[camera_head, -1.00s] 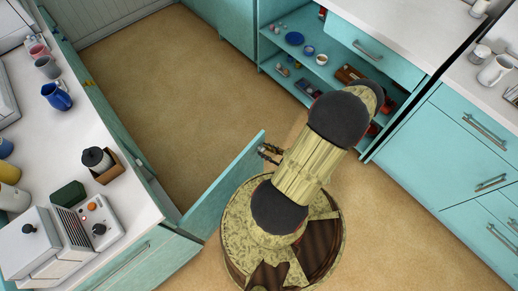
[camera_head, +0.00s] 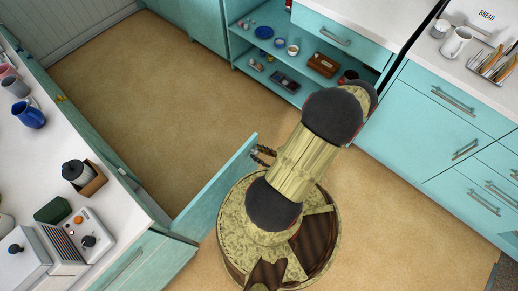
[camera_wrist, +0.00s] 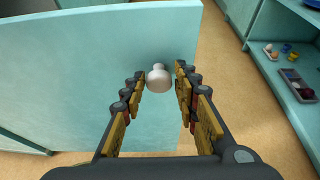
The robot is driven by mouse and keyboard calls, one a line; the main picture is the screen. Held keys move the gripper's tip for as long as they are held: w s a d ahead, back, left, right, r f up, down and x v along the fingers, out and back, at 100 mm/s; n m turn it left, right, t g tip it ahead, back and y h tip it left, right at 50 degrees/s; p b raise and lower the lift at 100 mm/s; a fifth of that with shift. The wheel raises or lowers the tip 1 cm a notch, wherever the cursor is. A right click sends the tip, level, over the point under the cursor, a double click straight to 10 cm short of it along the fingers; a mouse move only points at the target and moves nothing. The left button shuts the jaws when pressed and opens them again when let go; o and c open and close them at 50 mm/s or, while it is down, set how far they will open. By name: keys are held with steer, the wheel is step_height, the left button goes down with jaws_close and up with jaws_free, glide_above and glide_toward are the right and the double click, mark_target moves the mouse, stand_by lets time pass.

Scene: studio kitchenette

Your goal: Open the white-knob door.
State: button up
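The teal door (camera_head: 212,192) stands swung out from the left counter at a wide angle in the head view. In the wrist view its panel (camera_wrist: 80,70) fills much of the upper left. The white knob (camera_wrist: 158,80) sits near the door's right part, round and pale. My gripper (camera_wrist: 160,73) has one finger on each side of the knob, with small gaps visible, so it looks open around it. Whether either finger touches the knob is unclear. In the head view my gripper (camera_head: 263,155) is at the door's free edge, and the knob is hidden there.
The left counter (camera_head: 95,215) holds mugs, a canister and a toaster-like appliance. An open shelf unit (camera_head: 290,88) with bowls and small items stands at the back. Teal drawers (camera_head: 450,130) line the right. The floor (camera_head: 150,90) beyond the door is clear.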

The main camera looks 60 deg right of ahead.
steer(key=shift+o, duration=1.1)
steer(key=v, duration=1.2)
